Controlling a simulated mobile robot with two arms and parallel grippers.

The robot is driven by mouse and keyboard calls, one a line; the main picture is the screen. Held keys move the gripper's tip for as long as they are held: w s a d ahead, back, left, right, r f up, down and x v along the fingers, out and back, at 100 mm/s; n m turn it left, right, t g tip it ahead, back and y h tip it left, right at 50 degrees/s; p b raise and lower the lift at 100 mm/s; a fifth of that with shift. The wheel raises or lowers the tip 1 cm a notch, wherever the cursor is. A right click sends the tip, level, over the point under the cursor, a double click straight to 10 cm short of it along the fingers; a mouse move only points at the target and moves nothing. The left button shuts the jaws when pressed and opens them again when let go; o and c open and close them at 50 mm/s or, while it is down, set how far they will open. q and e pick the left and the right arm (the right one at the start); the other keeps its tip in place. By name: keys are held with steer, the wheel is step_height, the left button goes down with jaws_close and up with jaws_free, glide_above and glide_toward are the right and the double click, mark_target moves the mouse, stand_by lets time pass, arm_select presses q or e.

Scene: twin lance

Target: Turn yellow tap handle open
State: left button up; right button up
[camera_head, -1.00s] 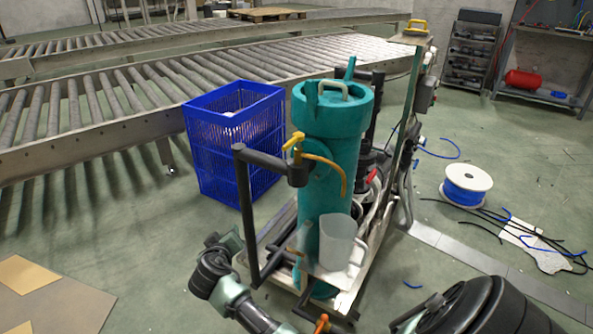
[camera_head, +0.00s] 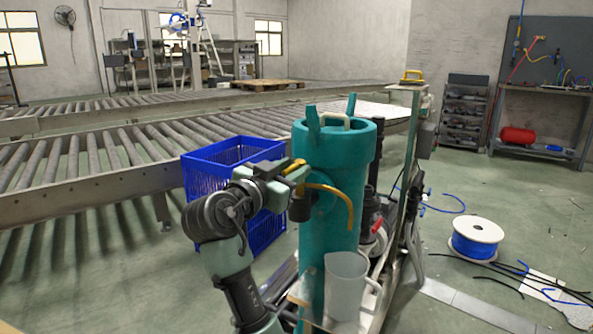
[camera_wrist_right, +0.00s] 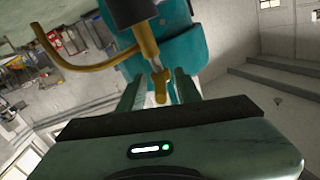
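The yellow tap handle (camera_head: 296,163) sits on top of the tap, on the side of a teal cylinder (camera_head: 331,225). The yellow curved spout (camera_head: 345,200) points right and down. My right gripper (camera_head: 286,172) is at the handle, level with it, and partly covers the tap. In the right wrist view the handle (camera_wrist_right: 161,90) lies between the two fingers of my right gripper (camera_wrist_right: 158,84), with gaps showing on both sides, so the gripper looks open around it. The spout (camera_wrist_right: 80,66) curves off to the left there. My left gripper is not in view.
A clear jug (camera_head: 343,283) stands below the spout on the cart. A blue crate (camera_head: 213,172) is behind my right arm. A roller conveyor (camera_head: 80,195) runs along the left. A blue cable reel (camera_head: 474,240) and loose cables lie on the floor at right.

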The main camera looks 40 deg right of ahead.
steer(key=shift+x, duration=1.1)
jaws_close()
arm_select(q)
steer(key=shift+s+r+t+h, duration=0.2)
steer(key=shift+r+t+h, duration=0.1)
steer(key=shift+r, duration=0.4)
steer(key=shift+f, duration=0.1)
